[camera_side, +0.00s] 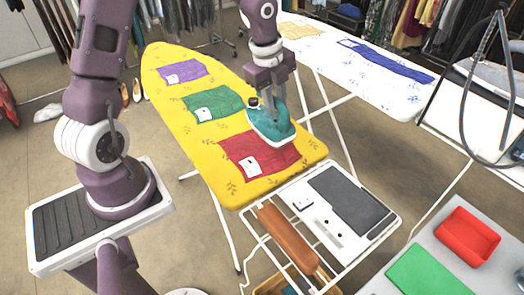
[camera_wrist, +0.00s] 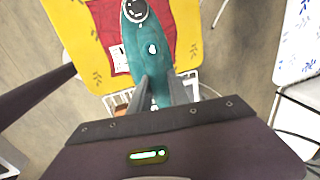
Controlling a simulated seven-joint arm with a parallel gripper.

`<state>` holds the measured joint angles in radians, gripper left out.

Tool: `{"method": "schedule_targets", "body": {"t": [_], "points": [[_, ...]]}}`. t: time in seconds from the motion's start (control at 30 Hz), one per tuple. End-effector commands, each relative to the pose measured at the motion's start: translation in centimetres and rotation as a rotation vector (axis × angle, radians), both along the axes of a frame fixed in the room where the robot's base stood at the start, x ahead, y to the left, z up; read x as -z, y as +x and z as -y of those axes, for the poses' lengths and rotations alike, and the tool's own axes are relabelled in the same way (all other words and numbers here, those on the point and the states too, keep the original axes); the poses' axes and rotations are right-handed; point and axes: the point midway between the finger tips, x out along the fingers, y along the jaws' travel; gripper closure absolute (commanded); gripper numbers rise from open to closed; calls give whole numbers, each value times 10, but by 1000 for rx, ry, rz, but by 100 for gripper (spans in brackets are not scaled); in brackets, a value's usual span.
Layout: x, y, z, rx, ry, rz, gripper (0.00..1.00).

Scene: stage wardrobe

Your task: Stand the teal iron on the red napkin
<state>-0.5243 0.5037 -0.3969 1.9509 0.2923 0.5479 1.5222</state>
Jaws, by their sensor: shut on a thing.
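The teal iron (camera_side: 271,124) is held by my gripper (camera_side: 277,98) over the yellow ironing board. In the side view it overlaps the upper right part of the red napkin (camera_side: 262,165); I cannot tell whether it touches the cloth. In the wrist view the iron (camera_wrist: 147,50) lies lengthwise, with my gripper (camera_wrist: 160,85) shut on its near part. The red napkin (camera_wrist: 183,22) shows on both sides of the iron there. The napkin lies flat near the board's front end and has a white tag.
The yellow ironing board (camera_side: 175,118) also bears a green napkin (camera_side: 216,102) and a purple napkin (camera_side: 183,72). A white rack (camera_side: 370,240) with a brown roll (camera_side: 287,238) adjoins its front end. A second, white board (camera_side: 400,98) stands behind right. A red tray (camera_side: 467,237) sits front right.

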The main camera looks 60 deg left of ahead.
Motion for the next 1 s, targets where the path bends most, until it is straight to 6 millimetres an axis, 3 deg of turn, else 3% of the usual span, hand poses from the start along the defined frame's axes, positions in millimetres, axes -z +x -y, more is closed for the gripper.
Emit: {"method": "schedule_targets", "body": {"t": [0.07, 0.3, 0.6, 1.0], "points": [[2, -6, -6, 2, 1, 2, 100], [52, -8, -7, 6, 1, -1, 100], [99, -7, -7, 3, 2, 2, 100], [104, -7, -8, 3, 3, 3, 100]]}}
